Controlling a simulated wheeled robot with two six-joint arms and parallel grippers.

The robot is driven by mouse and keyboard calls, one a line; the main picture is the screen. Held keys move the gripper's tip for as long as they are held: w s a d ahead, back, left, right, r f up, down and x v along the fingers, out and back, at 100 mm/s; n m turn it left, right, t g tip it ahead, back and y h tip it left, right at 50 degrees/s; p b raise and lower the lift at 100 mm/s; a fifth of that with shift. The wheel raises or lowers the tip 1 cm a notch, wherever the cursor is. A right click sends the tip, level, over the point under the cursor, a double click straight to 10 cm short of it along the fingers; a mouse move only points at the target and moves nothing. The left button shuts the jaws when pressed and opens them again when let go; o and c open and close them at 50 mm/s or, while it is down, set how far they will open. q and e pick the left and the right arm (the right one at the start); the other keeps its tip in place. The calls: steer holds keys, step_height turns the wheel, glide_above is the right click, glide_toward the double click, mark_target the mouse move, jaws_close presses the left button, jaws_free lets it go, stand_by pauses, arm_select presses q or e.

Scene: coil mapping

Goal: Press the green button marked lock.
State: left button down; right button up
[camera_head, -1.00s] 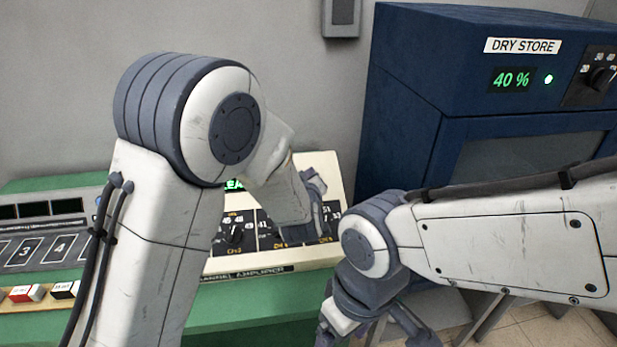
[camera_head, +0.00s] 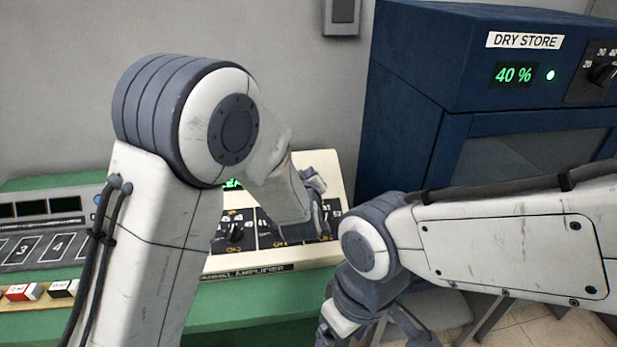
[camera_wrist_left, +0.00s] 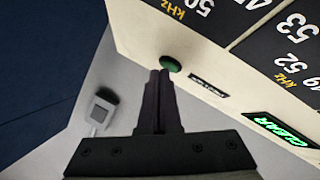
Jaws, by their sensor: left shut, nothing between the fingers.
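The green button (camera_wrist_left: 168,63) shows in the left wrist view on the cream panel of the amplifier (camera_head: 323,160). A small dark label (camera_wrist_left: 209,87) sits beside it, too small and slanted to read. My left gripper (camera_wrist_left: 158,74) is shut and empty. Its fingertips are right at the button's edge in that view; I cannot tell whether they touch it. In the head view my left wrist (camera_head: 312,190) is over the amplifier's right part, and the button is hidden there. My right gripper (camera_head: 372,328) is low in the middle, cut off by the bottom edge.
A lit green display reading CLEAR (camera_wrist_left: 282,130) is on the same panel. Dials fill the amplifier's front. A keypad unit (camera_head: 45,235) stands left on the green bench (camera_head: 225,312). The blue dry store cabinet (camera_head: 420,60) stands close on the right. A grey wall box (camera_head: 341,12) hangs behind.

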stand_by(0.6)
arm_select(q)
steer(key=shift+s+r, duration=0.25)
steer(key=shift+r, duration=0.15)
steer(key=shift+s+d+r+p, duration=0.1)
steer(key=shift+s+r+p, duration=0.1)
steer(key=shift+r+p, duration=0.35)
steer(key=s+r+p, duration=0.1)
steer(key=r+p, duration=0.1)
steer(key=s+r+p, duration=0.1)
steer(key=r, duration=0.1)
steer(key=shift+s+d, duration=0.2)
steer(key=shift+s, duration=0.1)
